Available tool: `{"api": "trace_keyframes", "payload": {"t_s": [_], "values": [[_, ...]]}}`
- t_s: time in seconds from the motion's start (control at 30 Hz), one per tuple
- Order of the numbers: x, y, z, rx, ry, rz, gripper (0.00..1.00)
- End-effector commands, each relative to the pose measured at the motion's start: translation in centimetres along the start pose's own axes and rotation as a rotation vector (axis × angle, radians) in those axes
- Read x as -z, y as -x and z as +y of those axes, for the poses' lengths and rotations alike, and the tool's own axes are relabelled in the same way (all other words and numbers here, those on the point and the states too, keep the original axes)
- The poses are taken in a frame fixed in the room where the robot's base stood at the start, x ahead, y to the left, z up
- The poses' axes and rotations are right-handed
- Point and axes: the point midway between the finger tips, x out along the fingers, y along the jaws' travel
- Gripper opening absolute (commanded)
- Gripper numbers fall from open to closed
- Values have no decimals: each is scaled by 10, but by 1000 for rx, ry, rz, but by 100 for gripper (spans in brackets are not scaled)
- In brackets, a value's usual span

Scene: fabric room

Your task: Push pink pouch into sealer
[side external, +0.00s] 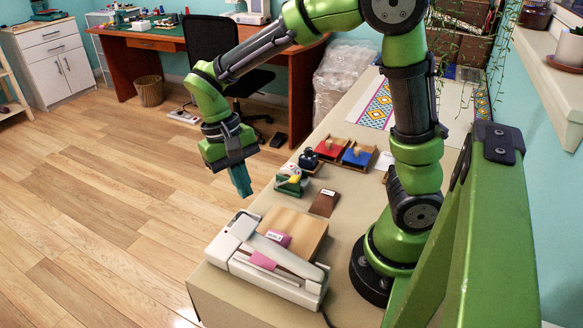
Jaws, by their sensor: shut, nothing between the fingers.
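The sealer (250,272) is a long white device near the front left edge of the table. Pink shows on both sides of one of its white bars: the pink pouch (262,261) on the near side, and a pink piece with a white label on the far side, by a wooden block (298,228). I cannot tell whether both are one pouch or how far it reaches in. My gripper (241,190) has teal fingers that point down. It is shut and empty, held in the air behind the sealer, apart from sealer and pouch.
Behind the sealer on the table (345,195) are a brown flat piece (324,203), a green-and-white tape dispenser (291,180), a dark bottle (308,159), and red and blue trays (357,156). Open wooden floor (110,220) lies to the left.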

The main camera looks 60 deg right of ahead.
Motion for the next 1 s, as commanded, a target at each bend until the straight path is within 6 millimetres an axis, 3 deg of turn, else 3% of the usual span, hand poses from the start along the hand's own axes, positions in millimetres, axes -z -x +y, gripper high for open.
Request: {"api": "trace_keyframes", "payload": {"t_s": [0.1,0.3,0.47,0.8,1.0], "values": [[1,3,-4,10,244,9,0],[1,2,-4,10,439,10,0],[1,-12,-4,7,456,7,0],[1,-72,-4,6,452,6,0],[2,-93,-5,8,452,9,0]]}}
